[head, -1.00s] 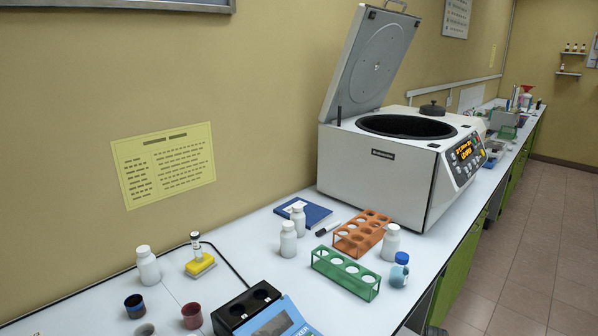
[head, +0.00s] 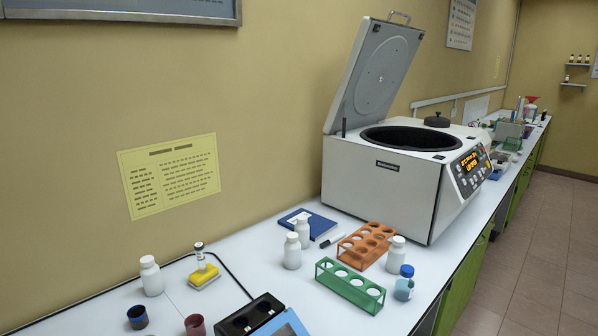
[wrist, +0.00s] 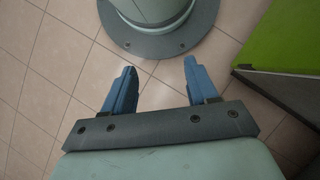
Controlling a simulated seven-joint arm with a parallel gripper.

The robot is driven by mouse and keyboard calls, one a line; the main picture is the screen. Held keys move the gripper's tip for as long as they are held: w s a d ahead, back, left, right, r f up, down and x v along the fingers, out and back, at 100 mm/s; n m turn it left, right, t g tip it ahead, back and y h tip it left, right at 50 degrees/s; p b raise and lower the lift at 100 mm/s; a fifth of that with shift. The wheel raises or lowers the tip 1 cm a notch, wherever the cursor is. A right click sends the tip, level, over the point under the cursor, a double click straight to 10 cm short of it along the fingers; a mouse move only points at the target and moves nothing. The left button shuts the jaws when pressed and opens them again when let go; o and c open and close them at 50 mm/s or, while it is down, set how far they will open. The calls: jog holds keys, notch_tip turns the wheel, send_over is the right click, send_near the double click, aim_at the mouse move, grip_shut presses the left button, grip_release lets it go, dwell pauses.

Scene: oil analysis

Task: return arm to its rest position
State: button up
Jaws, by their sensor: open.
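My gripper (wrist: 158,84) shows in the wrist view with its two blue fingers spread apart and nothing between them. It points down over the tiled floor (wrist: 50,80), near a round grey-green base plate of my own body at the top of that view. My arm and gripper do not show in the head view.
The bench carries a centrifuge (head: 385,188) with its lid (head: 372,75) raised. In front stand an orange rack (head: 366,245), a green rack (head: 349,286), several white bottles and a blue-capped bottle (head: 404,284). A green cabinet (wrist: 283,37) is close to my gripper's right.

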jog(key=shift+s+a+n+g, duration=0.15)
jog(key=shift+s+a+n, duration=0.05)
jog(key=shift+s, duration=0.55)
jog(key=shift+s+a+n+g, duration=0.15)
jog(key=shift+s+n, duration=0.05)
jog(key=shift+s, duration=0.5)
